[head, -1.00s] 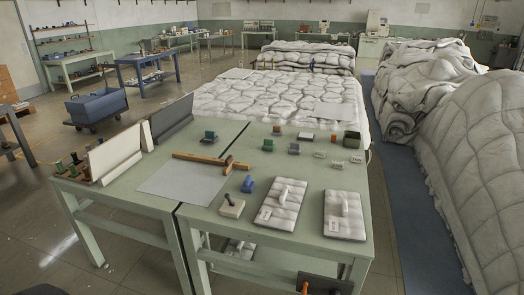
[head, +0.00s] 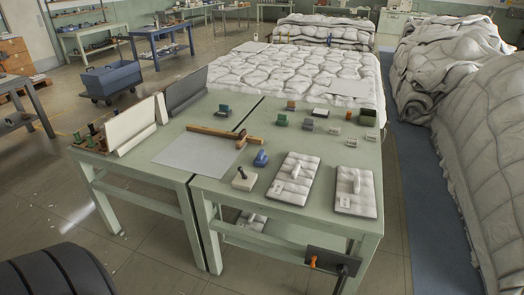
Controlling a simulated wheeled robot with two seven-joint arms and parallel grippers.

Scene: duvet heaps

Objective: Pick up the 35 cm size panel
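Two white quilted panels with handles lie on the green table's right half: a left panel (head: 294,179) and a right panel (head: 356,191). Each has a small white label near its lower left corner, too small to read, so I cannot tell which is the 35 cm one. Another quilted panel (head: 251,220) shows partly on the shelf under the table. Neither of my grippers is in view.
The green table (head: 222,173) also holds a grey sheet (head: 197,154), a wooden T-square (head: 222,135), a blue block (head: 261,158) and several small items. A dark plate (head: 331,262) with an orange part hangs at the front edge.

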